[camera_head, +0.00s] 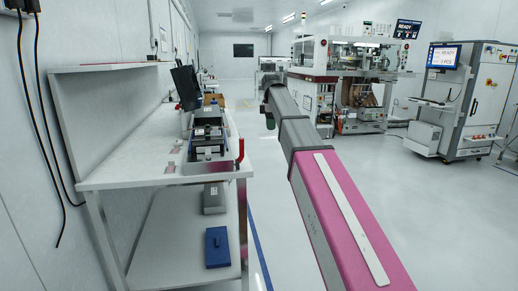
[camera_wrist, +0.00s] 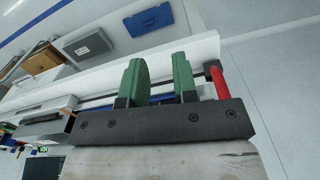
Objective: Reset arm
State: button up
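My arm shows in the head view as a pink and grey link running from the lower right up to the middle, beside the workbench. My gripper (camera_wrist: 161,82) shows in the wrist view with two green fingers standing apart. Nothing is visibly held between them; the bench edge and a blue strip show behind. In the head view only a small green part of the gripper (camera_head: 270,121) shows at the arm's far end, right of the bench and apart from it. The rest is hidden behind the arm.
The workbench (camera_head: 125,172) at the left holds a dark fixture (camera_head: 208,142) and a monitor (camera_head: 186,86). Its lower shelf holds a blue case (camera_head: 217,247) and a grey box (camera_head: 214,198). Machines (camera_head: 345,75) and a console cabinet (camera_head: 485,95) stand at the back right. Floor between is clear.

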jog(key=s+d+f+m, duration=0.3)
jog(key=s+f, duration=0.1)
jog(key=f, duration=0.5)
jog(key=s+d+f+m, duration=0.2)
jog(key=s+f+m, duration=0.1)
jog(key=f, duration=0.7)
jog(key=s+d+f+m, duration=0.3)
jog(key=s+f, duration=0.1)
jog(key=f, duration=0.5)
jog(key=s+d+f+m, duration=0.3)
jog(key=s+f+m, duration=0.1)
jog(key=s+f, duration=0.4)
jog(key=s+d+f+m, duration=0.3)
jog(key=s+f+m, duration=0.2)
jog(key=s+f, duration=0.4)
jog(key=shift+f, duration=0.35)
